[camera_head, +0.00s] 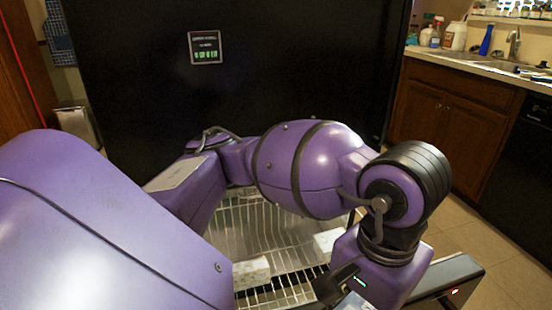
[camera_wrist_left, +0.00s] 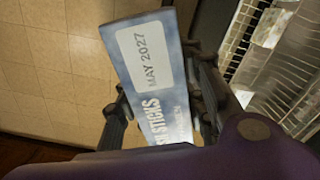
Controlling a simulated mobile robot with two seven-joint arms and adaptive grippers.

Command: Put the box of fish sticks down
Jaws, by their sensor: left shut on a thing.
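The box of fish sticks (camera_wrist_left: 148,50) is a blue and white carton with a "MAY 2027" label and "STICKS" lettering in the left wrist view. My left gripper (camera_wrist_left: 160,100) is shut on it, with a dark finger on each side. The box is held tilted, with tiled floor behind it and the wire rack off to its right. In the head view my purple left arm fills the middle, and its gripper is mostly cut off at the bottom edge. My right gripper is not in view.
A metal wire rack (camera_head: 285,228) lies below a large black appliance front (camera_head: 290,80) with a small display. Pale packages (camera_head: 250,272) lie on the rack. Wooden cabinets (camera_head: 450,115) and a sink counter stand at the right. Tiled floor (camera_head: 475,240) is clear there.

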